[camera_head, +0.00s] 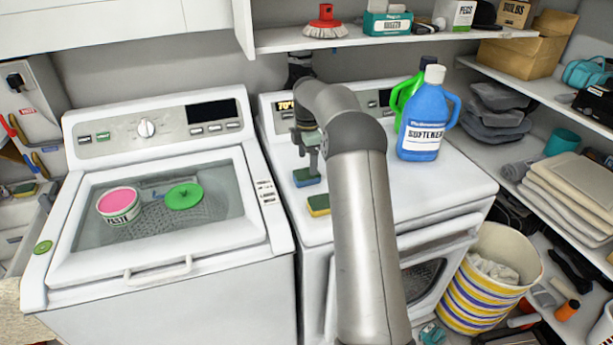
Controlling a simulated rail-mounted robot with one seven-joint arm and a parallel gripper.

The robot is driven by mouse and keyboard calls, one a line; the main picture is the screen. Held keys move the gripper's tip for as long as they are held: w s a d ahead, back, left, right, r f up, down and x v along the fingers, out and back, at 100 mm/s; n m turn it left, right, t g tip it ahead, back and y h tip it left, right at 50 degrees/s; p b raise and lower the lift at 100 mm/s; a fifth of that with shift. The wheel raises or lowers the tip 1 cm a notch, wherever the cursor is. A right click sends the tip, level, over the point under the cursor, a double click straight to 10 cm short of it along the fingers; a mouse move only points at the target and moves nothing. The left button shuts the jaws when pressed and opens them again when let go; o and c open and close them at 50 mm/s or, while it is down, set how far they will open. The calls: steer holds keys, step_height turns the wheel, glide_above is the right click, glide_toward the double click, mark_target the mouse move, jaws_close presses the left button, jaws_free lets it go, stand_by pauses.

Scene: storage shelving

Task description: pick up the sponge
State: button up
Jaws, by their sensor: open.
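Two sponges lie on top of the white dryer (425,188). One is a blue sponge with a green side (306,177), near the back. My gripper (311,160) hangs close above the blue sponge, pointing down. Its jaws are open, small and dark in this view, and I cannot tell if they touch the sponge. My arm covers the middle of the dryer top.
A blue softener bottle (424,120) and a green bottle (402,97) stand on the dryer, right of my arm. A shelf (350,38) with a red brush (325,24) hangs above. The washer (155,255) left holds a tub (118,207) and green lid (183,197) on its glass.

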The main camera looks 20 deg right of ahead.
mark_target(306, 173)
steer(key=shift+s+a+f+p, duration=0.15)
steer(key=shift+f+p, duration=0.75)
steer(key=shift+f, duration=1.75)
steer(key=shift+a, duration=0.1)
steer(key=c, duration=1)
